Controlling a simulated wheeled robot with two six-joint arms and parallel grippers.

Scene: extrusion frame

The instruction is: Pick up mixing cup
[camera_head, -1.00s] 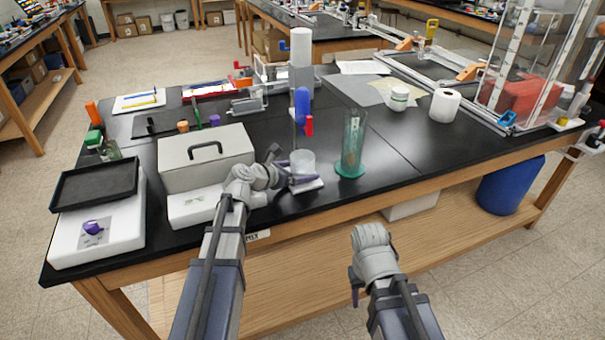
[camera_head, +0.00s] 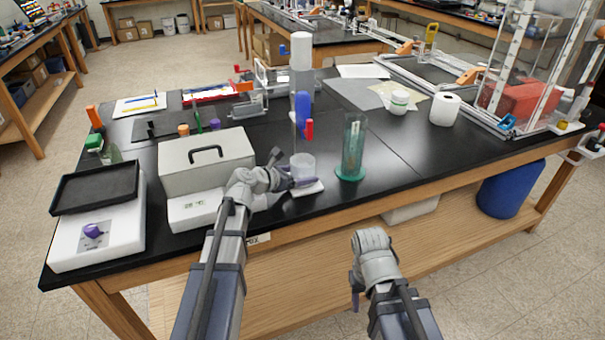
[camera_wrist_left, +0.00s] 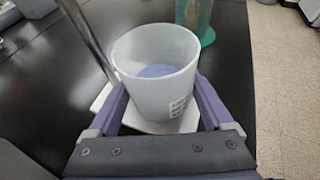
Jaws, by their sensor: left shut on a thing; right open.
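The mixing cup (camera_head: 302,165) is a translucent white tapered cup, upright at the foot of a stand near the table's front edge. In the left wrist view the cup (camera_wrist_left: 155,85) sits between the two purple fingers, with a bluish purple patch visible inside it. My left gripper (camera_head: 300,180) is shut on the cup from the left. Under the cup is a white stand base (camera_head: 310,189); whether the cup touches it is unclear. My right gripper (camera_head: 357,290) is open and empty in front of the table, its fingers mostly hidden.
A tall clear cylinder with a green base (camera_head: 351,172) stands just right of the cup. The stand's thin rod rises behind the cup. A grey case (camera_head: 207,160) and a white scale with a black tray (camera_head: 95,187) are left.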

